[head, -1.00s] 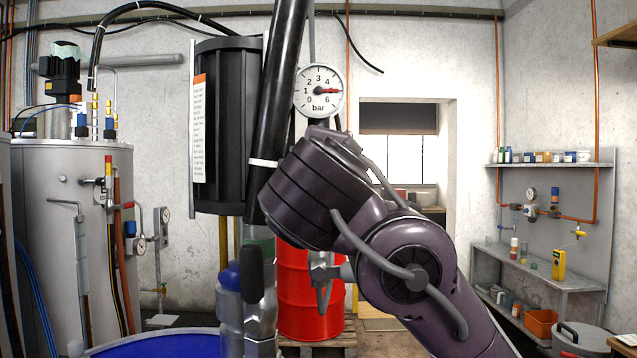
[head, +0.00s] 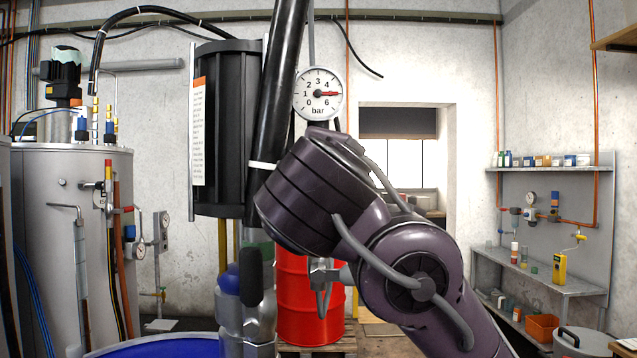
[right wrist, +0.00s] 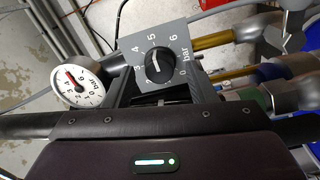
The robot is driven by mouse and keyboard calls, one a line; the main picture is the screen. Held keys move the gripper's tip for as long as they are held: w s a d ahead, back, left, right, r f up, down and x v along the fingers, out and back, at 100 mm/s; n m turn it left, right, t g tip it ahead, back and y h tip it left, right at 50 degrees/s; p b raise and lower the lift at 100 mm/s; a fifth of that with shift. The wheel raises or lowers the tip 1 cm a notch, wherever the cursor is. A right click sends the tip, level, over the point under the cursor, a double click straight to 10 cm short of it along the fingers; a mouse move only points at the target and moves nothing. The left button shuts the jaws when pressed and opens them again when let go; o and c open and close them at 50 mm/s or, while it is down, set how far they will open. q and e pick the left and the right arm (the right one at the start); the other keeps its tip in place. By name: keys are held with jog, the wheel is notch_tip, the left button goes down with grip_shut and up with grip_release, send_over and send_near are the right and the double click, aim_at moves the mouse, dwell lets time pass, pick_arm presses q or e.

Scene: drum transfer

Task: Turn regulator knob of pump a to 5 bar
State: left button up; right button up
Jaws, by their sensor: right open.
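The pump (head: 222,130) is a black ribbed unit with a label, standing upright left of centre in the head view. Its round white gauge (head: 318,94) has a red needle pointing right, between 4 and 6, at about 5 bar. The gauge also shows tilted in the right wrist view (right wrist: 77,86). The black regulator knob (right wrist: 158,62) sits on a grey scale plate (right wrist: 185,58), its white mark pointing roughly towards 5. My right gripper (right wrist: 163,88) is open with its dark fingers near the plate's lower edge; contact is unclear. In the head view my right arm hides the knob and gripper.
A thick black hose (head: 283,90) runs down in front of the pump. A red drum (head: 300,300) stands on a pallet behind, and a blue drum (head: 165,347) shows at the bottom. A grey tank (head: 75,220) is at left, a shelf bench (head: 550,280) at right.

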jog(key=s+b, duration=0.1)
jog(key=s, duration=0.5)
jog(key=shift+s+f+b, duration=0.15)
jog(key=shift+s+b, duration=0.15)
